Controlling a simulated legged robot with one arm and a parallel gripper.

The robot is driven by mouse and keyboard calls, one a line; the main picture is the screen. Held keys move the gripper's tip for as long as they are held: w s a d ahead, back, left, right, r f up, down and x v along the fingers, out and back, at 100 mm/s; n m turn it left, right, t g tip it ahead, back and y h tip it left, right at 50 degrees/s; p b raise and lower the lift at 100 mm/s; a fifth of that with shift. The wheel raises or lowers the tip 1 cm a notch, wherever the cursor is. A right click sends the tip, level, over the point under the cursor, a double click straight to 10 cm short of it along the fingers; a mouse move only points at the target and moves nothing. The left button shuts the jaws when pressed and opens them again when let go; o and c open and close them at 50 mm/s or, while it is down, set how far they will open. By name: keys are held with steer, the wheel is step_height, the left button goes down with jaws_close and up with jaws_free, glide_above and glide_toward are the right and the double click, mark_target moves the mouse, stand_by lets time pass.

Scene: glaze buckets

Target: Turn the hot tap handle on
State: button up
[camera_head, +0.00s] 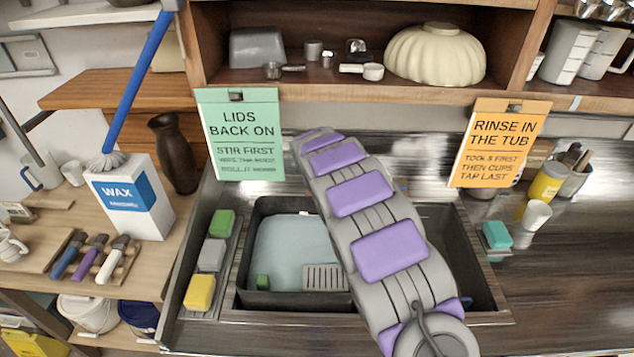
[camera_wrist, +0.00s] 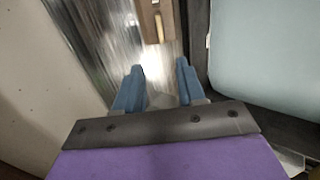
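In the wrist view my gripper (camera_wrist: 158,86) has two blue fingers standing apart, with nothing visible between them. A wooden piece (camera_wrist: 153,22) with a light peg-like part lies beyond the fingertips; I cannot tell whether it belongs to a tap. In the head view my arm, with purple pads, reaches over the sink (camera_head: 248,240) to its back edge, and my gripper is hidden there. I cannot make out the hot tap handle in either view. The area behind the arm's far end is hidden.
A green sign (camera_head: 240,135) and an orange sign (camera_head: 500,143) hang at the back, either side of my arm. Left of the sink are sponges (camera_head: 211,255) and a wax box (camera_head: 130,197). A shelf (camera_head: 330,84) is above. The right counter (camera_head: 570,270) has free room.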

steer(key=shift+d+b+x, duration=0.2)
steer(key=shift+b+x, duration=1.05)
steer(key=shift+x, duration=7.2)
steer(key=shift+c, duration=0.4)
steer(key=shift+s+f, duration=0.1)
jaws_close()
